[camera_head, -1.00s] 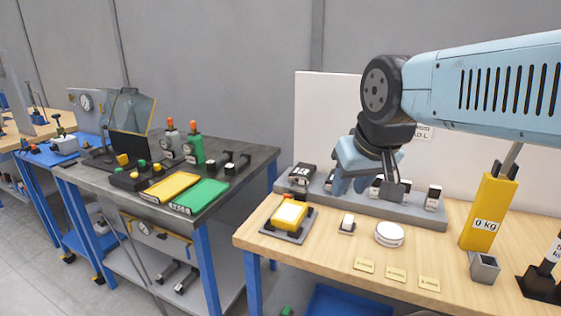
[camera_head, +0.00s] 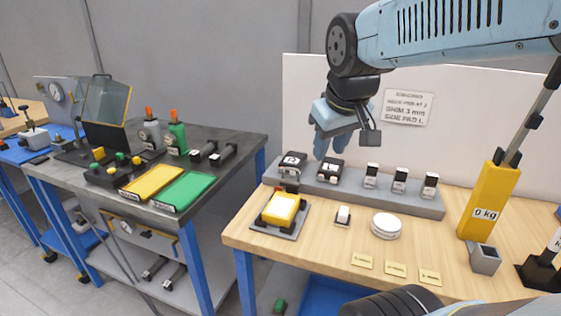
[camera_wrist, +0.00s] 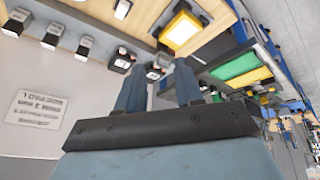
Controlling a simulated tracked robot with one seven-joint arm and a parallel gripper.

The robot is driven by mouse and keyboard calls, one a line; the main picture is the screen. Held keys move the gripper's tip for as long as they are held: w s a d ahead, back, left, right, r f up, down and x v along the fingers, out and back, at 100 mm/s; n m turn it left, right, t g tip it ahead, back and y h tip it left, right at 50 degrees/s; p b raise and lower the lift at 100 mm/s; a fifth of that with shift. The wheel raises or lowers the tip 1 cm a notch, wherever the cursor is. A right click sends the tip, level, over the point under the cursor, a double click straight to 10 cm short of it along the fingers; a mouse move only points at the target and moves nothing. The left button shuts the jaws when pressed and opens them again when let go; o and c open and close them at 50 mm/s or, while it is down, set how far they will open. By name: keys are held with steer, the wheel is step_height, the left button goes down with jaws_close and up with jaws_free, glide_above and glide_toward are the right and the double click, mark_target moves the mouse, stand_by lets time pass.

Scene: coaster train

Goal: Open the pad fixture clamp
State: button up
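A yellow pad (camera_head: 281,208) sits in a dark fixture (camera_head: 289,235) on the wooden table, near its left edge. It also shows upside down in the wrist view (camera_wrist: 181,30). A clamp on the fixture is too small to make out, so I cannot tell its position. My gripper (camera_head: 332,145) hangs above the grey rack, up and to the right of the fixture, clear of it.
Behind the fixture a grey rack (camera_head: 405,203) holds several small dark blocks. A white disc stack (camera_head: 386,226) and a small white piece (camera_head: 343,214) lie to the right. A yellow 0 kg post (camera_head: 488,202) stands farther right. A white panel rises behind.

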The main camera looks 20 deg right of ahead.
steer(key=w+a+n+g, duration=0.15)
steer(key=w+n, duration=0.25)
steer(key=w, duration=0.6)
steer(key=n+g+h, duration=0.1)
steer(key=n+g, duration=0.1)
steer(key=n, duration=0.3)
glide_toward(289, 169)
steer(key=shift+t, duration=0.25)
steer(key=x, duration=0.7)
steer(key=shift+d+f, duration=0.25)
steer(key=shift+c, duration=0.2)
jaws_close()
